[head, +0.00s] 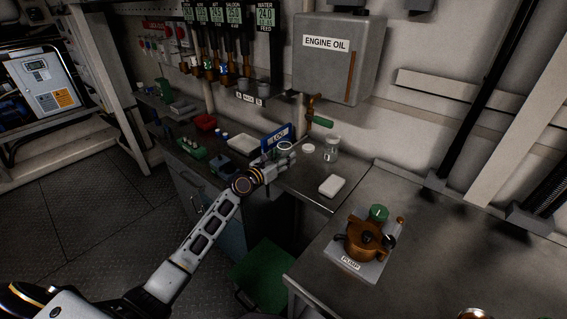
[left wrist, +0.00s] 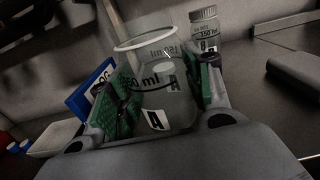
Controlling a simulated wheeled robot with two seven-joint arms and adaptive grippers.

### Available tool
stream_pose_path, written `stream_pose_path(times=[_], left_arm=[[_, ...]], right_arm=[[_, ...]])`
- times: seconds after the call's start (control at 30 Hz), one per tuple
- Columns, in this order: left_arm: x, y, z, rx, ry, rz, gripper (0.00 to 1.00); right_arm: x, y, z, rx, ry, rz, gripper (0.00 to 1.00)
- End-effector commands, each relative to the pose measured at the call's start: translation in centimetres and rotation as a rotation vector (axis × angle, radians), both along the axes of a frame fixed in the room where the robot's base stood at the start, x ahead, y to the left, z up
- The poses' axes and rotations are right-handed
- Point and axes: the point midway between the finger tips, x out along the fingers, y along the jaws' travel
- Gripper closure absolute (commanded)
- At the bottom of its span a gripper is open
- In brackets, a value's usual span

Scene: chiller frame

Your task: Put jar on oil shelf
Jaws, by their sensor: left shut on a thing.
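My left gripper (head: 279,162) is over the back counter, below the engine oil tank. In the left wrist view its green-padded fingers (left wrist: 166,94) are shut on a clear jar (left wrist: 160,52) marked A with millilitre marks. The jar stands between the fingers, slightly tilted in that view, its open rim upward. In the head view the jar's rim (head: 285,146) shows beside the gripper; the rest is largely hidden. I cannot tell if its base touches the counter. The oil shelf may be the narrow labelled ledge (head: 248,98) under the gauges; its label is hard to read. My right gripper is not in view.
A second clear vessel (head: 331,150) stands right of my gripper, near a brass tap with a green handle (head: 321,121). A blue LOG sign (head: 275,138), white tray (head: 242,144) and white block (head: 332,186) are close by. An orange pump (head: 366,240) sits on the front right counter.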

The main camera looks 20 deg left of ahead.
Motion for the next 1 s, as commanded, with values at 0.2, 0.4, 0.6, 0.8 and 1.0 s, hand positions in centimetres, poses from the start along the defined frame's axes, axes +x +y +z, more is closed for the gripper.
stream_pose_path(times=[0.2,0.4,0.6,0.8,1.0], left_arm=[[0.0,0.0,-1.9,0.002,-0.002,0.000,0.80],[0.0,0.0,-2.2,0.000,-0.001,0.000,0.80],[0.0,0.0,-2.2,0.000,-0.001,0.000,0.80],[0.0,0.0,-2.5,-0.001,-0.001,0.000,0.80],[0.0,0.0,-2.5,0.000,0.000,0.000,0.30]], right_arm=[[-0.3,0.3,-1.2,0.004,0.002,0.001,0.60],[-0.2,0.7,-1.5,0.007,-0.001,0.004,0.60],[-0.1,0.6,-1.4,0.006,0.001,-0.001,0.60],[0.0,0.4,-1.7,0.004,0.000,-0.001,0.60],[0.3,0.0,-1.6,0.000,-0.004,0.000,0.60]])
